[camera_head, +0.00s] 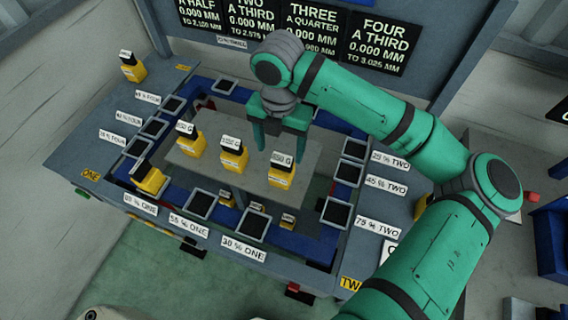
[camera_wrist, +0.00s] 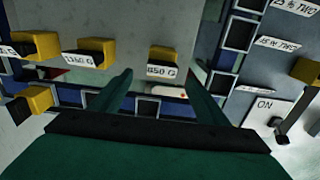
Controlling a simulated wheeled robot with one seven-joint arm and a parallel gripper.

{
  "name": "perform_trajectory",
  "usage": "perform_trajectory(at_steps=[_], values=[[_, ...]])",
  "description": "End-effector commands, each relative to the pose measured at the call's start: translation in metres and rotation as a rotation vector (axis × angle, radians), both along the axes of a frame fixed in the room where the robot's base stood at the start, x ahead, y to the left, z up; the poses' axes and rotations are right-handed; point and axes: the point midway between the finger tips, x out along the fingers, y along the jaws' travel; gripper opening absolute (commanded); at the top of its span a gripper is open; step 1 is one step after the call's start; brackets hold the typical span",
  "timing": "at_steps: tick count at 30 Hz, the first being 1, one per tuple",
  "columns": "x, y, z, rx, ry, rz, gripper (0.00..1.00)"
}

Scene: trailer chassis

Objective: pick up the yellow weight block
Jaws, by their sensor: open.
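Several yellow weight blocks with black tops and white labels are in view. Three stand in a row on the grey central plate (camera_head: 255,184): a left block (camera_head: 189,145), a middle block (camera_head: 233,158) and a right block (camera_head: 281,175). The right block's label seems to read 650 G or 850 G. My gripper (camera_head: 274,133) is open and empty, above and behind the right block in the head view. In the wrist view, that block (camera_wrist: 163,55) shows beyond and between the open fingertips (camera_wrist: 158,76), with no visible contact.
Another yellow block (camera_head: 132,70) stands at the frame's far left corner, and one (camera_head: 149,180) sits at a left-side tray. Square dark trays (camera_head: 252,225) and percentage labels ring the plate. Smaller yellow blocks (camera_head: 288,220) show lower down. Signboards (camera_head: 312,30) stand behind.

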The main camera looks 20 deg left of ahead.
Motion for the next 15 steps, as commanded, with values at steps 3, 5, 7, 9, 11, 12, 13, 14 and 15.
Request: perform_trajectory(at_steps=[3,5,7,9,11,12,13,14,15], values=[[0.000,-0.003,-0.016,-0.005,0.003,-0.003,0.69],[0.000,-0.003,-0.026,-0.004,0.003,-0.002,0.69],[0.000,-0.002,-0.036,-0.004,0.002,-0.003,0.69],[0.000,-0.002,-0.043,-0.002,0.002,-0.002,0.69],[0.000,-0.002,-0.048,-0.002,0.002,-0.002,0.69],[0.000,-0.002,-0.050,-0.002,0.001,-0.002,0.69],[0.001,-0.002,-0.051,-0.002,0.001,-0.003,0.69],[0.001,-0.002,-0.053,-0.001,0.000,-0.003,0.69],[0.001,-0.003,-0.055,-0.001,0.001,-0.004,0.69]])
